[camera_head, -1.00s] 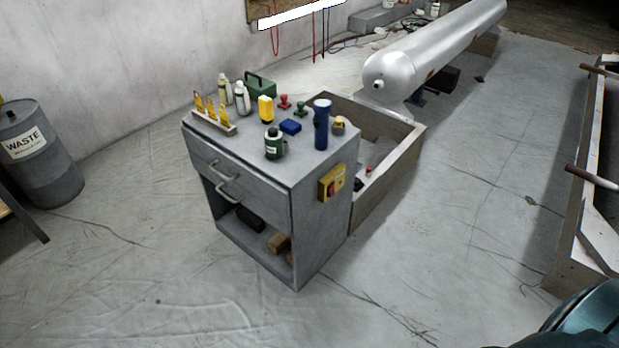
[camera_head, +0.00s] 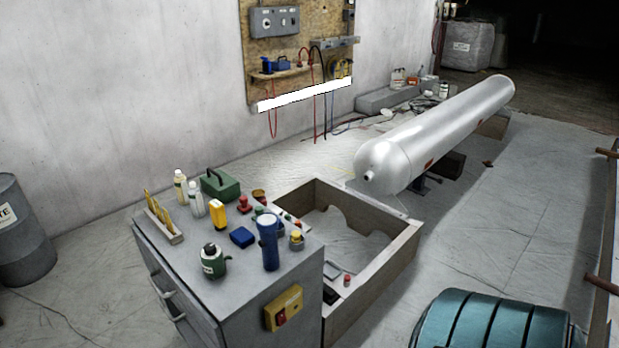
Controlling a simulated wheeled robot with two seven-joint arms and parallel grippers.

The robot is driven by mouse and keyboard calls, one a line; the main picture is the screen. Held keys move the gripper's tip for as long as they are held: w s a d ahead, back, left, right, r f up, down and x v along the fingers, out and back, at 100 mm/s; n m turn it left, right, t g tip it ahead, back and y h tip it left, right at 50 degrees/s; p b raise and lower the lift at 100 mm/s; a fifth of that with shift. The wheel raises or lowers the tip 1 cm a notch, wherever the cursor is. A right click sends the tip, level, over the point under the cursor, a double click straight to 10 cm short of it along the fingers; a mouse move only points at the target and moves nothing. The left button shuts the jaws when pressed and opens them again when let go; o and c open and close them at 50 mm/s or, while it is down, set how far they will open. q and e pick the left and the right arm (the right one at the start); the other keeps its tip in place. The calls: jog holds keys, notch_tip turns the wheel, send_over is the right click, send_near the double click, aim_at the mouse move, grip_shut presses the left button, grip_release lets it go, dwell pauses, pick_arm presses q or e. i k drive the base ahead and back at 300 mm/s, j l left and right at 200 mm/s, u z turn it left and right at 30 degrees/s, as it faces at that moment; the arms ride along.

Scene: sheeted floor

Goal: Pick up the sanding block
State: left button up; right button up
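I cannot tell for sure which thing is the sanding block. A small blue block (camera_head: 242,237) lies on top of the grey cabinet (camera_head: 190,285), between a yellow item (camera_head: 217,214) and a blue flashlight (camera_head: 269,243). The cabinet's open lower shelf is out of view now. Neither of my grippers shows in the head view.
A green bottle (camera_head: 213,262), white bottles (camera_head: 196,199) and a green box (camera_head: 221,185) crowd the cabinet top. A wooden frame (camera_head: 392,250) adjoins the cabinet. A silver cylinder (camera_head: 430,135) lies behind. A teal ribbed object (camera_head: 485,322) is at bottom right. Floor between is open.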

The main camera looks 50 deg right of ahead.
aim_at(330, 296)
jog(key=l+u, duration=0.1)
jog(key=l, duration=0.3)
jog(key=k+l, duration=0.1)
jog(key=l, duration=0.35)
jog(key=k+l+u, duration=0.15)
jog(key=l, duration=0.65)
jog(key=k+l+u, duration=0.15)
jog(key=l, duration=0.25)
jog(key=k+l, duration=0.1)
jog(key=l, duration=0.35)
jog(key=k+l, duration=0.1)
jog(key=l, duration=0.35)
jog(key=k+l, duration=0.1)
jog(key=l, duration=0.3)
jog(key=k+l, duration=0.1)
jog(key=l, duration=0.35)
